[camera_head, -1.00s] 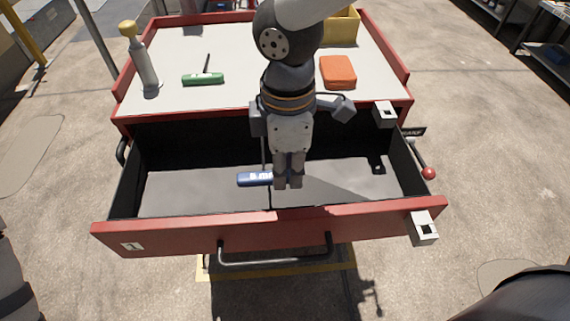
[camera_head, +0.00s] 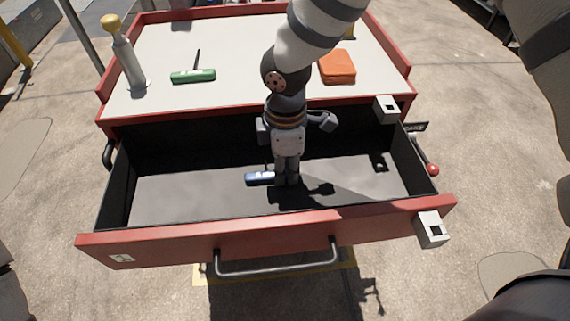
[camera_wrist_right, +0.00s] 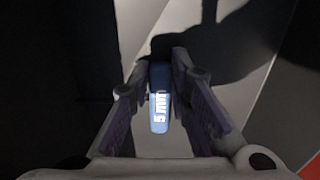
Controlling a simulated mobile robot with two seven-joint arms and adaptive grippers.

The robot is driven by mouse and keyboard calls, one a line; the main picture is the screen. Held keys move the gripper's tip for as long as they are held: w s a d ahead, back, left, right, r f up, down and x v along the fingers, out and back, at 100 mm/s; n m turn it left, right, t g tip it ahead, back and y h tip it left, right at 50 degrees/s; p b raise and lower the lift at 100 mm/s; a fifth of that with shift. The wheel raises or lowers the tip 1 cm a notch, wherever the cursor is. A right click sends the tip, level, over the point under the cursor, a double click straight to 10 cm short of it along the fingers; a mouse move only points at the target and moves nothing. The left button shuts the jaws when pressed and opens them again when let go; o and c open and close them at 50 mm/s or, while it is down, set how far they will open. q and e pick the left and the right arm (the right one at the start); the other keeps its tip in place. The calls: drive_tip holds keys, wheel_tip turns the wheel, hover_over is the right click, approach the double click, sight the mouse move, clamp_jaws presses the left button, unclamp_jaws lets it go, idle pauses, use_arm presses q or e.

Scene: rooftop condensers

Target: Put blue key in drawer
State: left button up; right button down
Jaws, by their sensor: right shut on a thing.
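The blue key (camera_head: 260,178), a blue tag with white lettering, is inside the open drawer's outline in the head view. It also shows between the fingers in the right wrist view (camera_wrist_right: 159,112). My right gripper (camera_head: 287,181) points down into the drawer and is shut on the blue key, which sticks out to its left. The drawer (camera_head: 170,247) is pulled out, with a red front, black inner walls and a grey floor. I cannot tell whether the key touches that floor. My left gripper is not in view.
The cart top (camera_head: 240,50) holds a green-handled tool (camera_head: 193,76), a grey bottle with yellow cap (camera_head: 128,60) and an orange block (camera_head: 337,67). A red-knobbed lever (camera_head: 432,169) sits at right. The drawer floor is largely clear.

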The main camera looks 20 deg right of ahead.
drive_tip(key=c, duration=1.5)
unclamp_jaws()
drive_tip(key=shift+r, duration=0.1)
